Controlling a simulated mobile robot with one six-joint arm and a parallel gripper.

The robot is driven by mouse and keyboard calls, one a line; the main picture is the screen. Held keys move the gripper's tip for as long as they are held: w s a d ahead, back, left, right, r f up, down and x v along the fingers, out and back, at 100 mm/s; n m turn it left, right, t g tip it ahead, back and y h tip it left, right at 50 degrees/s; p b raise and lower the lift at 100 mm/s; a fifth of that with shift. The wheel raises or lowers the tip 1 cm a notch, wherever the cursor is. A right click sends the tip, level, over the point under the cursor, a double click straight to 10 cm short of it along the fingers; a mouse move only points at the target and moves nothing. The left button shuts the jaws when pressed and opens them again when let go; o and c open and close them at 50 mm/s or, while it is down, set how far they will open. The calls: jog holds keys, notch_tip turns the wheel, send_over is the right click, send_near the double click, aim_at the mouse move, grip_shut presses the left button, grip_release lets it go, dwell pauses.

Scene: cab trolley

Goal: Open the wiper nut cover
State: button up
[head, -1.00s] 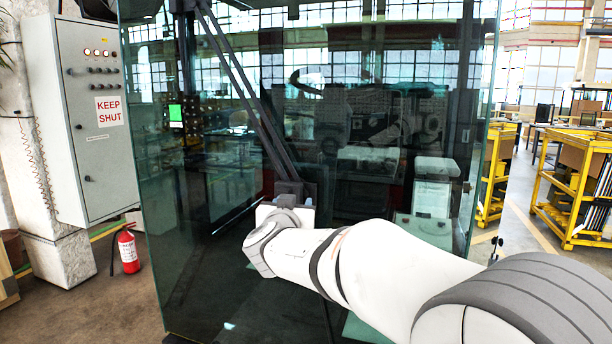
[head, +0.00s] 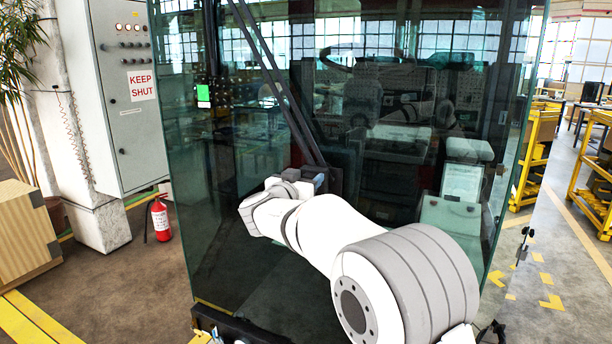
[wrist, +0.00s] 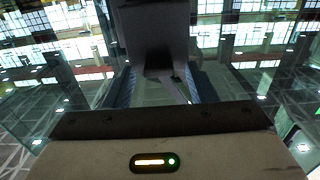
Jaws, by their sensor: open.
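In the wrist view the dark wiper nut cover (wrist: 160,28) fills the top middle, with a shadowed lower edge. My gripper (wrist: 163,84) is open, its two bluish fingers on either side below the cover. I cannot tell whether they touch it, or whether the cover is raised. In the head view the dark wiper base (head: 318,178) sits low on the cab's glass, at the foot of the long wiper arm (head: 277,85).
The cab windscreen (head: 230,225) stands right behind the wiper. A grey cabinet (head: 130,95) and a fire extinguisher (head: 160,219) stand to the left, with a wooden crate (head: 25,235) nearer. Yellow trolleys (head: 540,150) stand to the right.

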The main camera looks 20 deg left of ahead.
jog(key=shift+c, duration=0.3)
grip_shut()
dwell(0.3)
jog(key=shift+r, duration=0.1)
